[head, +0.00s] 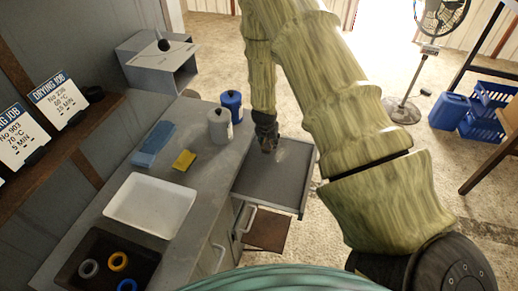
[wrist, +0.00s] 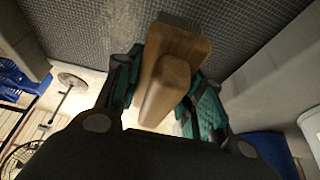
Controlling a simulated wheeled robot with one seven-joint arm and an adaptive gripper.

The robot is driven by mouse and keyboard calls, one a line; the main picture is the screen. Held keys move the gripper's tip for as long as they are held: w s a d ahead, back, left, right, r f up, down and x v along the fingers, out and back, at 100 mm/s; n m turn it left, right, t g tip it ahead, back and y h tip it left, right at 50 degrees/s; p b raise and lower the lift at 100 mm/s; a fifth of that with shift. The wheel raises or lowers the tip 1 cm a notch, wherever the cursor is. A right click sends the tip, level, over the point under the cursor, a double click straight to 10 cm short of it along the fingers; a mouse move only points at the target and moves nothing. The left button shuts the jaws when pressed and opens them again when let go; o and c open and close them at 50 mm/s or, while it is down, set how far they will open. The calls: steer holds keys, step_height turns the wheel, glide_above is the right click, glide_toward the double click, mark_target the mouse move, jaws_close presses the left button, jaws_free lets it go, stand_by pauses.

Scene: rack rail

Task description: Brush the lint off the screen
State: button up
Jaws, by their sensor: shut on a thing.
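The screen (head: 262,188) is a dark grey mesh panel in a pulled-out, drawer-like frame beside the counter. It also fills the top of the wrist view (wrist: 250,35). My gripper (head: 267,141) is over the screen's far end, pointing down. In the wrist view, my gripper (wrist: 165,92) has its teal-padded fingers shut on a wooden brush (wrist: 168,88). The brush is at or just above the mesh; I cannot tell whether it touches. A faint pale patch, possibly lint, shows on the screen near the brush; I cannot be sure.
A fan (head: 404,108) stands beyond on open floor.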

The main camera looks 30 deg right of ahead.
steer(key=shift+s+d+r+p, duration=0.1)
steer(key=shift+s+r+p, duration=0.15)
steer(key=shift+r, duration=0.3)
steer(key=shift+s+d+r+p, duration=0.1)
steer(key=shift+s+r+p, duration=0.15)
steer(key=shift+r, duration=0.25)
steer(key=shift+w+r+p, duration=0.25)
steer(key=shift+r+p, duration=0.45)
steer(key=shift+r, duration=0.25)
steer(key=shift+a+r+p, duration=0.1)
steer(key=shift+r+p, duration=0.35)
steer(key=shift+r, duration=0.35)
steer(key=shift+s, duration=0.1)
